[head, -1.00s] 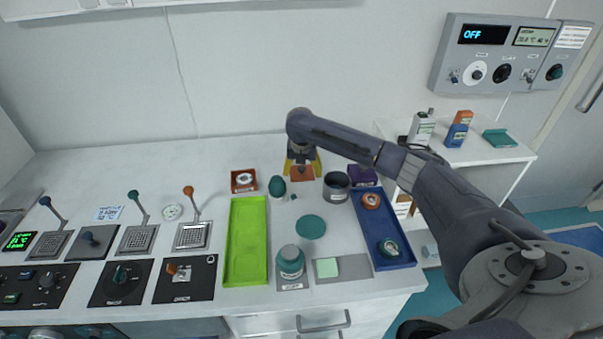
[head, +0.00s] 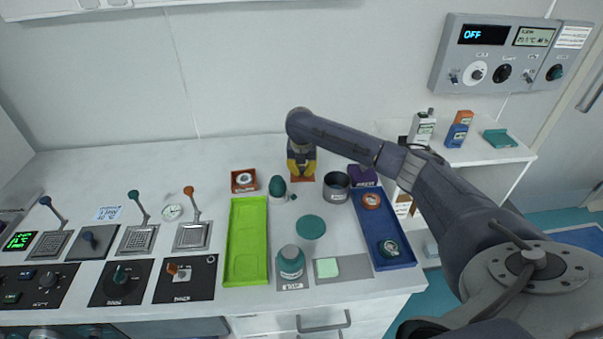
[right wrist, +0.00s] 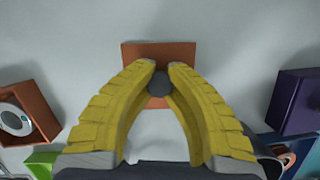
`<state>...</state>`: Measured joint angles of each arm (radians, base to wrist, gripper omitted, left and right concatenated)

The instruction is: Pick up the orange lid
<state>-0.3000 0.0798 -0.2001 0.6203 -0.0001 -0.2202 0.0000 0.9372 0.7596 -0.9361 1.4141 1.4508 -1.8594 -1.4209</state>
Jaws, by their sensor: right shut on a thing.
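The orange lid (right wrist: 158,54) is a flat square plate with a round grey knob (right wrist: 159,84) in the right wrist view. It also shows in the head view (head: 304,179), lying at the back of the white bench and partly hidden by my right gripper. My right gripper (head: 301,170) points down over the lid. Its yellow fingers (right wrist: 160,79) are closed around the knob. I cannot tell any gap between the lid and the bench. My left gripper is not in view.
An orange box (head: 243,189) and a dark green egg-shaped object (head: 277,187) are left of the lid. A grey pot (head: 336,195) and a purple box (head: 363,182) are to its right. A lime tray (head: 235,243) and a blue tray (head: 403,262) lie nearer.

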